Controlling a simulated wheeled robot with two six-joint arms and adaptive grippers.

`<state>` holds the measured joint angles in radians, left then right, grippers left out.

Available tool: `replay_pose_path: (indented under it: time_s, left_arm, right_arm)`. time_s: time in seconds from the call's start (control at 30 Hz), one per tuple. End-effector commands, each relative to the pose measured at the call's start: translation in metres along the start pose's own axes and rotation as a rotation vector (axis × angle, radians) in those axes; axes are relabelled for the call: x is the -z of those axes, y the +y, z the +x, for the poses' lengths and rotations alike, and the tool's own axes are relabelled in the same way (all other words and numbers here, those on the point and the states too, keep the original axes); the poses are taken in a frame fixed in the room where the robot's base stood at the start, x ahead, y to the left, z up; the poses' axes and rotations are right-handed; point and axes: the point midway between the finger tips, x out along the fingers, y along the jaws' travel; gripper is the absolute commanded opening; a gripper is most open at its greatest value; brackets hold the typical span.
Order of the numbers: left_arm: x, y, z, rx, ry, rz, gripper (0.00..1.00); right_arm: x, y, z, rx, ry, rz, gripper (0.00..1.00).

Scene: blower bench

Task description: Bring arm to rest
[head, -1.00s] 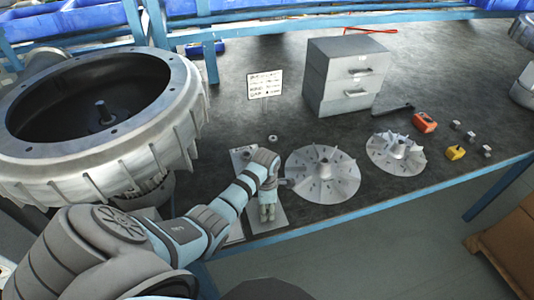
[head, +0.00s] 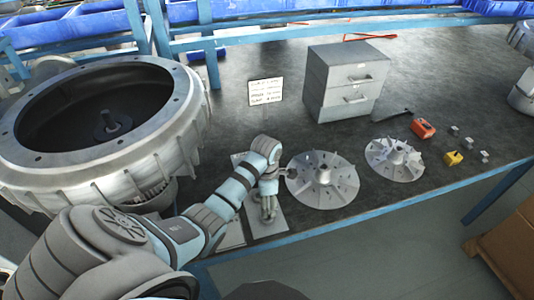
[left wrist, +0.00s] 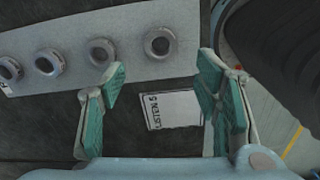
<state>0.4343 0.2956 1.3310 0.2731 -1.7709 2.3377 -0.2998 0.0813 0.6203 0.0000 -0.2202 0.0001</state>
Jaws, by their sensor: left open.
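My left arm comes in from the left in the head view. Its gripper (head: 267,213) hangs over the pale plates at the bench's front edge, beside the larger finned disc (head: 322,180). In the left wrist view the gripper (left wrist: 160,80) is open, with teal pads apart and nothing between them. Beyond the fingers lies a grey plate (left wrist: 130,45) with several round rings on it. A white card with printed letters (left wrist: 173,110) shows between the fingers, lower down. My right gripper is not in view.
A large blower housing (head: 175,115) stands at the left, close to my left arm. A grey drawer box (head: 345,85) and a small sign (head: 265,92) stand behind. A smaller finned disc (head: 394,160), an orange block (head: 423,128) and a yellow block (head: 453,158) lie right.

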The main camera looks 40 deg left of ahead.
Motion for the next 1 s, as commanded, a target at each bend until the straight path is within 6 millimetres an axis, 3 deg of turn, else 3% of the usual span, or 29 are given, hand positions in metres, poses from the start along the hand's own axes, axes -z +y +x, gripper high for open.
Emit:
replay_pose_path:
  time_s: [0.03, 0.1, 0.23, 0.8, 0.87, 0.97, 1.0]
  left_arm:
    - [0.000, 0.001, -0.017, -0.003, -0.002, 0.001, 0.57]
    - [0.000, 0.001, -0.032, -0.003, -0.001, 0.001, 0.57]
    - [0.000, 0.000, -0.046, -0.001, 0.000, 0.000, 0.57]
    - [0.001, -0.001, -0.045, -0.001, 0.000, 0.014, 0.57]
    - [0.003, -0.007, -0.039, -0.009, 0.002, 0.084, 0.57]
    - [0.014, -0.032, -0.020, -0.047, 0.004, 0.391, 0.57]
    - [0.020, -0.047, -0.011, -0.069, 0.005, 0.565, 0.57]
  right_arm:
    - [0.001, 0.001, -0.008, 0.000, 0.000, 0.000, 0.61]
    - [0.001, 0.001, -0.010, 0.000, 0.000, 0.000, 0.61]
    - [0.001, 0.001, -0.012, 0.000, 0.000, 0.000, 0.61]
    - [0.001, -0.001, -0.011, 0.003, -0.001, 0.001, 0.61]
    - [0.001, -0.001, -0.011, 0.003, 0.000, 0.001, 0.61]
    - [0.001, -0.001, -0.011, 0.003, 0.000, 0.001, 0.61]
    - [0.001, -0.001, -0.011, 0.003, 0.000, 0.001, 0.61]
